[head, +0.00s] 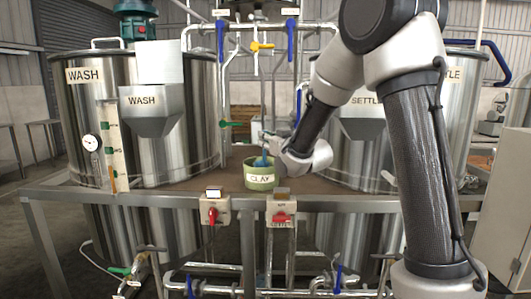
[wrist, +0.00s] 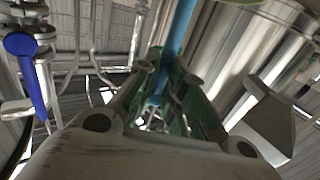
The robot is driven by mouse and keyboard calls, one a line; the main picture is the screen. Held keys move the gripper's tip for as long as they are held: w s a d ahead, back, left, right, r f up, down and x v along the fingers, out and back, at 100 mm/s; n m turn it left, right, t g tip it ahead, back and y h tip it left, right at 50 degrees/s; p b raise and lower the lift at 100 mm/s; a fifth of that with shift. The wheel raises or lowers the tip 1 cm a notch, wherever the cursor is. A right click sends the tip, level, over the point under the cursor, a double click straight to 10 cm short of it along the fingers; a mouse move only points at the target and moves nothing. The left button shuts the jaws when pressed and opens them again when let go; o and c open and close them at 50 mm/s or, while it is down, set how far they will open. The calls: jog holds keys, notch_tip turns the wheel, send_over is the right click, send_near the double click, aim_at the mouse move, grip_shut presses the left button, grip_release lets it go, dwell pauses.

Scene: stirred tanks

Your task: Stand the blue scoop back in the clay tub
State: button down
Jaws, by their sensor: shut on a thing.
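The clay tub (head: 260,183) is a green round tub with a CLAY label, standing on the deck between the two big tanks. The blue scoop (head: 262,161) shows just at the tub's mouth, roughly upright. Its blue shaft also runs up between my fingers in the wrist view (wrist: 177,40). My gripper (head: 268,147) is shut on the scoop, directly above the tub. The scoop's lower end is hidden by the tub's rim, so I cannot tell whether it touches the bottom.
The WASH tank (head: 185,100) stands left and the SETTLE tank (head: 345,150) right, partly behind my arm. Pipes with a yellow-handled valve (head: 262,46) rise behind the tub. Two red switches (head: 212,212) (head: 283,215) sit on the front rail.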

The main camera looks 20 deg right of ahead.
aim_at(265, 149)
jog(key=shift+f, duration=1.85)
jog(key=c, duration=1.5)
grip_release()
